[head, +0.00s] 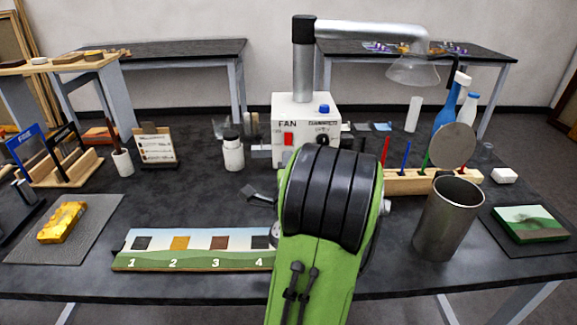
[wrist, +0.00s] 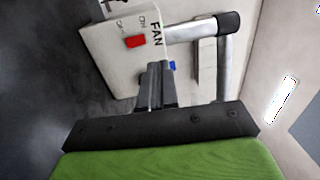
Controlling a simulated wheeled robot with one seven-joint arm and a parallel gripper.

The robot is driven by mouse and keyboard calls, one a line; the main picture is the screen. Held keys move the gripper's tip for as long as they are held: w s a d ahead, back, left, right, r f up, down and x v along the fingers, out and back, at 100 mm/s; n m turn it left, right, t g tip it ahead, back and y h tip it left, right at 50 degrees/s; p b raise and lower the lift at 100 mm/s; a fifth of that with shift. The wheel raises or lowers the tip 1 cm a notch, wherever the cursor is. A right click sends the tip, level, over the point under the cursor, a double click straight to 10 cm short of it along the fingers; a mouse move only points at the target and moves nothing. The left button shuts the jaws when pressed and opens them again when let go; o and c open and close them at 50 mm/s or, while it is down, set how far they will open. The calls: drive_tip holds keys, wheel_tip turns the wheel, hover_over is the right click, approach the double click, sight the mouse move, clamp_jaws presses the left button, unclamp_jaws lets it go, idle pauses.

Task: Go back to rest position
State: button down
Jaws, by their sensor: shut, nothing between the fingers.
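My green and black arm rises through the middle of the head view and hides much of what lies behind it. In the wrist view my gripper (wrist: 155,68) is shut and empty, its fingertips close together in front of the white fan box (wrist: 112,45). I cannot tell the exact gap between the fingertips and the box. The box (head: 290,104) also stands behind my arm in the head view, with a red switch (head: 289,139), a blue button and a dark knob. The gilt fragment (head: 62,222) lies on a grey mat (head: 95,240) at the left.
A numbered strip (head: 190,262) lies at the front. A metal cup (head: 447,220), a wooden holder (head: 405,182) with coloured tools and a green painted block (head: 529,223) are at the right. A white jar (head: 233,152) stands left of the box. A lamp-like metal duct (head: 372,31) hangs above.

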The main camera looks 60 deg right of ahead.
idle(0.5)
drive_tip(key=w+a+n+t+y, duration=0.5)
drive_tip(key=w+a+n, duration=0.3)
drive_tip(key=w, duration=0.2)
drive_tip(key=w+a+f+n+g+y, duration=0.1)
drive_tip(key=w+a+n+y, duration=0.2)
drive_tip(key=a+n+y, duration=0.5)
drive_tip(key=w+a+f+n+y, duration=0.25)
drive_tip(key=a+n, duration=0.25)
drive_tip(key=a, duration=0.7)
drive_tip(key=s+a+n+g+y+p, duration=0.1)
drive_tip(key=s+a+n+g, duration=0.8)
drive_tip(key=s, duration=0.9)
wheel_tip(320, 180, up, 16)
drive_tip(key=a+t+p, duration=0.1)
drive_tip(key=a+p, duration=0.1)
drive_tip(key=p, duration=1.4)
drive_tip(key=shift+w+a+f+n+t, duration=0.2)
drive_tip(key=shift+w+a+n+t, duration=0.05)
drive_tip(key=shift+a+n+t, duration=0.05)
